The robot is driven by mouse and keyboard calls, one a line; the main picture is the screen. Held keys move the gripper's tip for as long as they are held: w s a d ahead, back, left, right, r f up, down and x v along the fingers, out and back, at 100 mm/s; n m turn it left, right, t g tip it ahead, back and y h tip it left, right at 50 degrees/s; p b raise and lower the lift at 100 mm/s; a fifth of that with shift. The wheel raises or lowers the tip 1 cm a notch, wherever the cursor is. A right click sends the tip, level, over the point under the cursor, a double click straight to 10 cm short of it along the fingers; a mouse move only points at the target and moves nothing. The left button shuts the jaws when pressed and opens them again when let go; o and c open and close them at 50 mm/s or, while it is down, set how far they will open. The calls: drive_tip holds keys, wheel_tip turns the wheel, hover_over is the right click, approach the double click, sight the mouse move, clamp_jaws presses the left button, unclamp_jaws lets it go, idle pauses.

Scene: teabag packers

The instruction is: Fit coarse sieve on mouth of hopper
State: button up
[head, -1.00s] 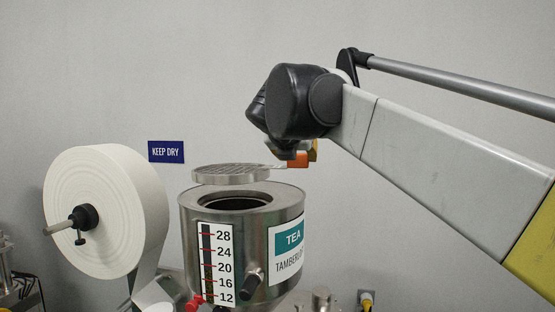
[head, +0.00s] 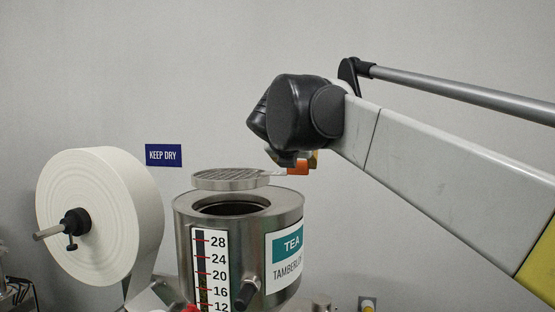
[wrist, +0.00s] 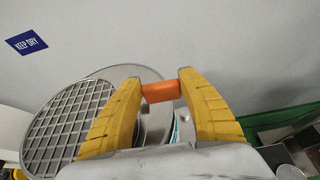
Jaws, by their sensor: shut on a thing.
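The coarse sieve (head: 230,181) is a round metal grid with a rim and an orange handle (head: 298,168). My gripper (wrist: 161,92) is shut on the orange handle, with a yellow finger on each side of it. The sieve is held roughly level a little above the steel hopper (head: 222,235), with a gap between them in the head view. The hopper's round dark mouth (head: 230,208) shows below the sieve. In the wrist view the sieve (wrist: 62,125) covers part of the hopper's rim (wrist: 125,74), and the left finger hides part of the sieve.
A large white paper roll (head: 105,215) on a black spindle stands left of the hopper. A blue KEEP DRY sign (head: 164,155) is on the wall behind.

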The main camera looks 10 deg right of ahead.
wheel_tip(320, 180, down, 3)
drive_tip(key=shift+w+f+b, duration=0.1)
drive_tip(key=shift+w+b, duration=0.05)
drive_tip(key=shift+b, duration=0.7)
drive_tip(key=shift+f+b, duration=0.3)
drive_tip(key=shift+f, duration=0.25)
drive_tip(key=shift+p, duration=0.4)
idle(0.4)
drive_tip(key=shift+f+b, duration=1.05)
drive_tip(key=shift+f, duration=0.7)
drive_tip(key=o, duration=1.4)
drive_tip(key=shift+c, duration=0.2)
approach(297, 173)
drive_tip(key=f, duration=0.2)
drive_tip(key=s+f, duration=0.1)
drive_tip(key=f, duration=0.1)
drive_tip(key=shift+s+a, duration=0.2)
